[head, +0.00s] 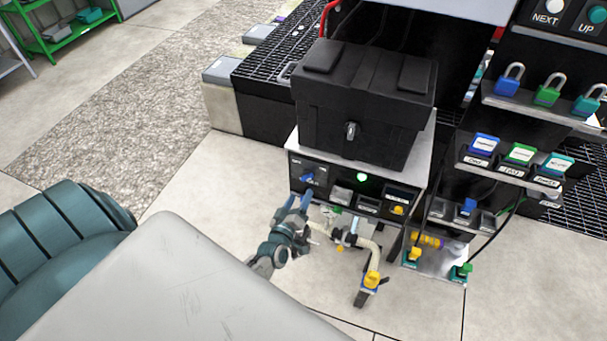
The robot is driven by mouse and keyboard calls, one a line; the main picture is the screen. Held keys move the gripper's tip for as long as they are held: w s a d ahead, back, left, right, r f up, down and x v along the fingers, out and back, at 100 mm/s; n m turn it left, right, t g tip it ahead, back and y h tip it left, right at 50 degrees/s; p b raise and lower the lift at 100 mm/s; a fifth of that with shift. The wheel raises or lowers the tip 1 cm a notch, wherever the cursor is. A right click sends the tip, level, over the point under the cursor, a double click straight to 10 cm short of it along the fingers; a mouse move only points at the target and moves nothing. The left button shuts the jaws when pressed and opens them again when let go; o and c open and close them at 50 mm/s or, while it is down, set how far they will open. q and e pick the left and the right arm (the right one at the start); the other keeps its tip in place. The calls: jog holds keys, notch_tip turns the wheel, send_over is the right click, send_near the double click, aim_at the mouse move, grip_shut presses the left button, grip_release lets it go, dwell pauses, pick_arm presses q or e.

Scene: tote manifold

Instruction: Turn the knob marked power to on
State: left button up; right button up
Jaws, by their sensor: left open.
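A dark control panel (353,206) sits on the front of the stand below a black tote. A blue knob (307,178) is at the panel's upper left; the small lettering around it is too small to read, so I cannot confirm its marking or its setting. My left gripper (298,201) is open, just below and in front of the blue knob. I cannot tell whether its fingertips touch the knob. A green light (362,177) glows on the panel, with a grey switch (341,194) and a yellow knob (398,210) near it. My right gripper is out of view.
The black tote (340,100) stands above the panel. Pipework with a yellow-handled valve (372,280) projects below it, close to my left arm. Racks of coloured padlocks (545,95) and tags stand at right. The floor at left is open.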

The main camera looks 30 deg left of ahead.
pick_arm(q)
jog(key=shift+v, duration=2.2)
jog(key=s+d+f+m+g+h, duration=0.1)
jog(key=s+f+m+g, duration=0.15)
jog(key=s+f, duration=0.4)
jog(key=s+d+f+m+g+h, duration=0.1)
jog(key=s+f+m+g, duration=0.15)
jog(key=f, duration=0.75)
jog(key=s+f+m+g+h, duration=0.1)
jog(key=s+f+m+g, duration=0.15)
jog(key=s+f, duration=0.4)
jog(key=s+f+m+g, duration=0.1)
jog(key=s+f+g, duration=0.2)
jog(key=s+f, duration=0.2)
jog(key=s+f+m+g, duration=0.2)
jog(key=s+f+g, duration=0.1)
jog(key=s, duration=0.8)
jog(key=s+f+m+g, duration=0.1)
jog(key=s+f+g, duration=0.2)
jog(key=s+f, duration=0.3)
jog(key=shift+s+f, duration=0.3)
jog(key=shift+s, duration=0.7)
jog(key=shift+w+d+m, duration=0.1)
jog(key=shift+d+m, duration=0.05)
jog(key=shift+m, duration=0.1)
